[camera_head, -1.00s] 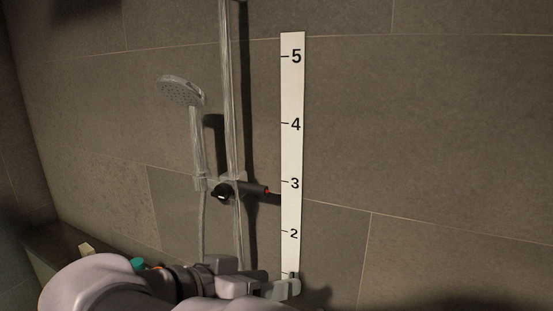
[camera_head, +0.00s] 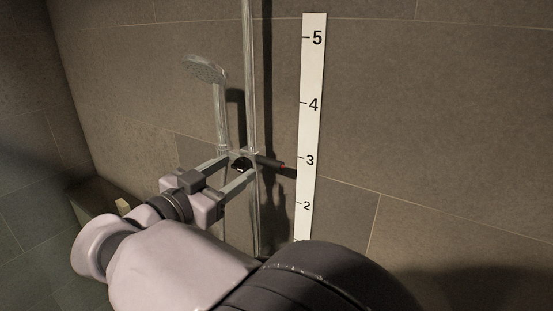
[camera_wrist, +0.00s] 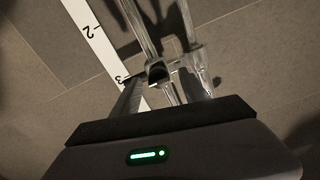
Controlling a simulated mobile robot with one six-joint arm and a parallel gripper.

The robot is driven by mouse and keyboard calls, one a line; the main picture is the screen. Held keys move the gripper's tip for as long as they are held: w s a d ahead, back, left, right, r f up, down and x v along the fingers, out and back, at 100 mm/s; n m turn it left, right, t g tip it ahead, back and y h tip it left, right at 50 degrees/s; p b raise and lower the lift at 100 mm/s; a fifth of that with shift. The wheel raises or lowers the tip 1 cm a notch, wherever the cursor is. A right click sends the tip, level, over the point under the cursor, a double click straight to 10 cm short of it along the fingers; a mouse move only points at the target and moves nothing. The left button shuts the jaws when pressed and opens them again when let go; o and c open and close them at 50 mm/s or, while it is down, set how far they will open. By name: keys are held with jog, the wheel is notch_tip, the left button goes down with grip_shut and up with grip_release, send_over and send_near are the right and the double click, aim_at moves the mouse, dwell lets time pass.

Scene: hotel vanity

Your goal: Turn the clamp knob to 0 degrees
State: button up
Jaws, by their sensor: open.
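The clamp knob (camera_head: 240,165) is small and black, on the slider clamp of the vertical shower rail (camera_head: 250,80). It also shows in the wrist view (camera_wrist: 157,73). A black pointer bar (camera_head: 270,161) with a red mark reaches from the clamp toward the white scale (camera_head: 312,110), near 3. My gripper (camera_head: 243,163) is open, its two fingers on either side of the knob. Whether they touch it, and the knob's exact angle, I cannot tell.
A shower head (camera_head: 204,68) on its handle stands left of the rail, close to my fingers. A tiled wall (camera_head: 430,120) lies behind. A ledge with a small pale item (camera_head: 123,204) is at the lower left.

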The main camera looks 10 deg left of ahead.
jog(key=shift+w+d, duration=0.25)
jog(key=shift+w, duration=0.1)
grip_shut()
